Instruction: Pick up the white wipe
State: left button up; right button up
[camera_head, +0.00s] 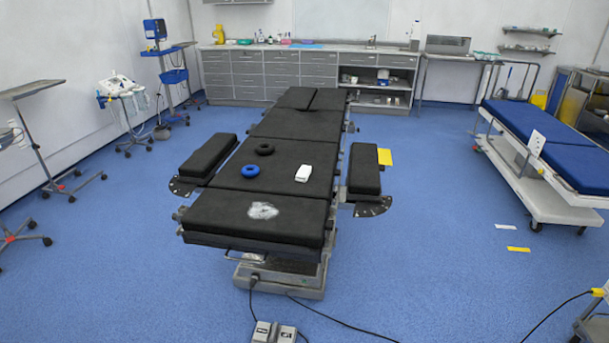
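A small white block-like thing (303,173), which looks like the folded white wipe, lies on the right part of the black operating table (225,173). A flat whitish patch (262,210) with an uneven outline is on the table's near section; I cannot tell whether it is a smear or a crumpled sheet. A blue ring (250,171) and a black ring (265,149) lie on the table to the left of the white block. Neither of my grippers shows in the head view.
Foot pedals (274,332) and cables lie on the floor in front. A blue-topped bed (540,135) stands at the right.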

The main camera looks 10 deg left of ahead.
aim_at(303, 175)
jog(key=i+l+u, duration=0.1)
jog(key=i+l, duration=0.2)
jog(key=i+l+u, duration=0.1)
jog(key=i+l, duration=0.2)
jog(key=i+l+u, duration=0.1)
jog(key=i+l, duration=0.15)
jog(key=i+l+u, duration=0.15)
jog(key=i+l, duration=0.15)
jog(key=l, duration=0.2)
jog(key=i+l+u, duration=0.1)
jog(key=i+l, duration=0.15)
jog(key=l, duration=0.15)
jog(key=i+l+u, duration=0.1)
jog(key=l, duration=0.3)
jog(key=i+l+u, duration=0.1)
jog(key=i+l, duration=0.2)
jog(key=l, duration=0.15)
